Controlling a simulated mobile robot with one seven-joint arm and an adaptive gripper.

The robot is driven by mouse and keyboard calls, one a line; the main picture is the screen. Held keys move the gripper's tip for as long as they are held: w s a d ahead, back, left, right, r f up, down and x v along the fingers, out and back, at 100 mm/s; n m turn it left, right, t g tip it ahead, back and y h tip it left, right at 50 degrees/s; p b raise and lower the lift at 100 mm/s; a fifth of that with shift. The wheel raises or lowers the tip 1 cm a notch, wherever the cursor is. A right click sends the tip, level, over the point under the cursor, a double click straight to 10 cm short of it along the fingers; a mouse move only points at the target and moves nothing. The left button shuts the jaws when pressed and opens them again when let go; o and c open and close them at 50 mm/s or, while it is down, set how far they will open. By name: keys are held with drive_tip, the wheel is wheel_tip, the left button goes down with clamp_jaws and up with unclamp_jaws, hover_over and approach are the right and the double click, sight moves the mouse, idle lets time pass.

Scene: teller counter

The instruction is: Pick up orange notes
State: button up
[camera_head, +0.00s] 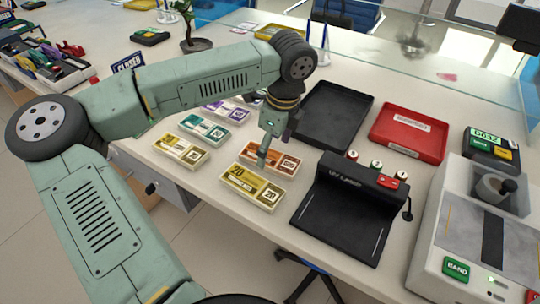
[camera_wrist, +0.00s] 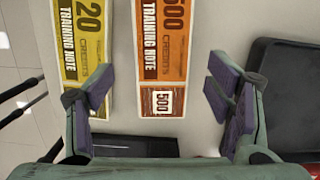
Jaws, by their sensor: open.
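The orange notes (camera_head: 287,164), a bundle marked 500, lie flat on the counter behind the yellow 20 notes. In the wrist view the orange bundle (camera_wrist: 163,45) extends between my finger pads, with its 500 end nearest the wrist. My gripper (camera_head: 264,156) points down over the orange notes and partly hides them. In the wrist view my gripper (camera_wrist: 160,92) is open, one pad on each side of the orange bundle and nothing held. The left pad overlaps the yellow bundle's edge. How high the fingertips are above the counter is unclear.
The yellow 20 notes (camera_head: 252,188) lie close beside the orange bundle. Other bundles, olive (camera_head: 180,152), teal (camera_head: 204,130) and purple (camera_head: 228,111), lie to the left. A black tray (camera_head: 368,98), a red tray (camera_head: 434,143) and a black UV lamp unit (camera_head: 335,225) stand to the right.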

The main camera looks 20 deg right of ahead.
sight(270, 157)
drive_tip(key=shift+w+f+p, duration=0.15)
drive_tip(key=shift+f+p, duration=0.05)
drive_tip(key=shift+f, duration=0.6)
drive_tip(key=shift+w+f+p, duration=0.1)
drive_tip(key=shift+f+p, duration=0.05)
drive_tip(key=shift+f, duration=0.6)
drive_tip(key=shift+c, duration=0.2)
drive_tip(key=c, duration=1.2)
drive_tip(key=shift+c, duration=0.2)
wheel_tip(270, 157, up, 10)
drive_tip(key=b, duration=0.2)
drive_tip(key=shift+b, duration=0.4)
